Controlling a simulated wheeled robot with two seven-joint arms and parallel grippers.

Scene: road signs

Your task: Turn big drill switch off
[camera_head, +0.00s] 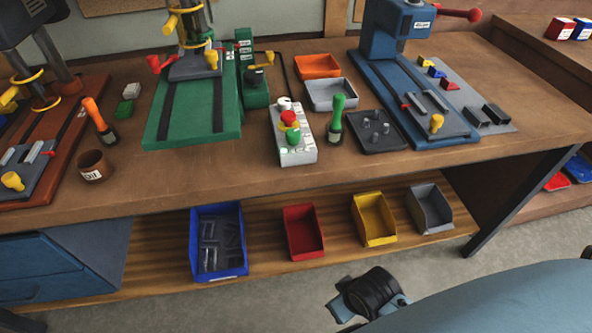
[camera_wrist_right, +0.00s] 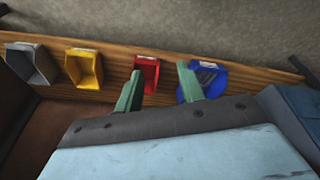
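A green drill press (camera_head: 192,112) stands at the middle of the bench, with a green switch box (camera_head: 254,88) bearing a black knob at its right side. A pale control box (camera_head: 297,153) with a cable lies to the right, carrying a red button (camera_head: 289,118), a green button (camera_head: 293,136) and a whitish knob. I cannot tell which is the big drill switch. My right gripper (camera_wrist_right: 160,70) is open and empty, its green fingers apart, in front of the bench near the lower shelf bins. In the head view its wrist shows below the bench. My left gripper is not in view.
A blue drill press (camera_head: 397,35) stands right and a red-brown one (camera_head: 65,140) left. Orange (camera_head: 318,66) and grey (camera_head: 331,94) trays, a green-handled tool (camera_head: 337,115) and a dark tray (camera_head: 377,143) surround the control box. Blue, red, yellow and grey bins sit on the lower shelf.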

